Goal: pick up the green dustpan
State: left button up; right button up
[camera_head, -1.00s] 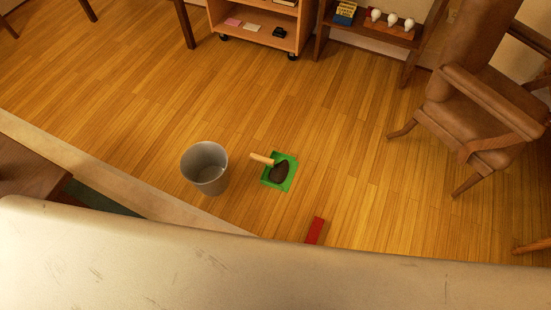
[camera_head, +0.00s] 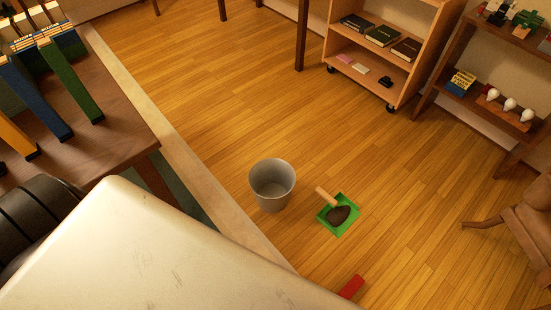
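The green dustpan (camera_head: 347,226) lies flat on the wooden floor, right of the middle of the head view. A dark brown heap or lump (camera_head: 338,215) sits in its tray; I cannot tell what it is. A light tan wooden handle (camera_head: 326,196) points up and left from it. No gripper shows in the head view, so both of my grippers are out of sight.
A grey bucket (camera_head: 272,185) stands just left of the dustpan. A red block-like thing (camera_head: 352,287) lies nearer to me. A desk (camera_head: 95,150) is at left, a wheeled bookcase (camera_head: 372,62) at the back, a brown chair (camera_head: 530,222) at right. Floor behind the dustpan is clear.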

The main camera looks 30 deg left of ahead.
aim_at(340, 212)
jog(key=u, duration=0.9)
jog(key=z, duration=1.35)
jog(key=l+z, duration=0.7)
jog(key=z, duration=0.2)
jog(key=l+z, duration=0.45)
jog(key=i+l+u, duration=0.4)
jog(key=i+l, duration=0.35)
jog(key=i+j+u, duration=0.1)
jog(key=i+u, duration=0.2)
jog(key=u, duration=0.15)
jog(key=i+u, duration=0.4)
jog(key=i+l+u, duration=0.1)
jog(key=i+u, duration=0.15)
jog(key=u, duration=0.2)
jog(key=i+l+u, duration=0.2)
jog(key=u, duration=0.2)
jog(key=i+u, duration=0.25)
jog(key=u, duration=0.25)
jog(key=i+u, duration=0.25)
jog(key=u, duration=0.25)
jog(key=i+l+u, duration=0.2)
jog(key=u, duration=0.25)
jog(key=i+l+u, duration=0.25)
jog(key=u, duration=0.25)
jog(key=i+l+u, duration=0.15)
jog(key=l+u, duration=0.15)
jog(key=u, duration=0.2)
